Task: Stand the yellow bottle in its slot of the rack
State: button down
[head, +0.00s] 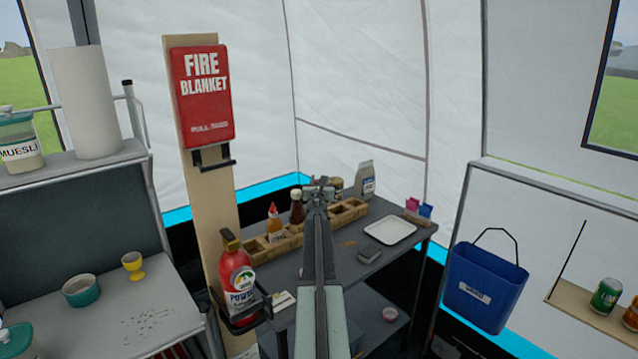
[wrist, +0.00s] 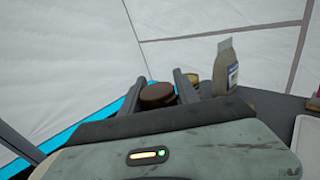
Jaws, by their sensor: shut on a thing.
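My gripper (head: 318,183) is raised over the wooden rack (head: 292,242) on the far table. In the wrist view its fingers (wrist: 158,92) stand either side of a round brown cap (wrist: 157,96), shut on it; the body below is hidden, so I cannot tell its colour. An olive-yellow thing (head: 337,184) shows just right of my gripper; it also shows beyond the right finger in the wrist view (wrist: 192,79). The rack holds an orange sauce bottle with a red tip (head: 275,224) and a dark brown bottle (head: 297,208) at its left; openings at its right look empty.
A pale labelled bottle (head: 366,180) stands behind the rack. A white tray (head: 390,230), a small grey tin (head: 370,256) and pink and blue packets (head: 425,210) are to the right. A red extinguisher (head: 237,275) stands at the post, front left. A blue bucket (head: 487,290) hangs right.

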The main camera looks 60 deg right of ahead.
jog(key=shift+f+b, duration=0.4)
jog(key=shift+f, duration=0.05)
dwell(0.5)
jog(key=c, duration=0.8)
grip_release()
jog(key=shift+c, duration=0.2)
jog(key=v, duration=0.8)
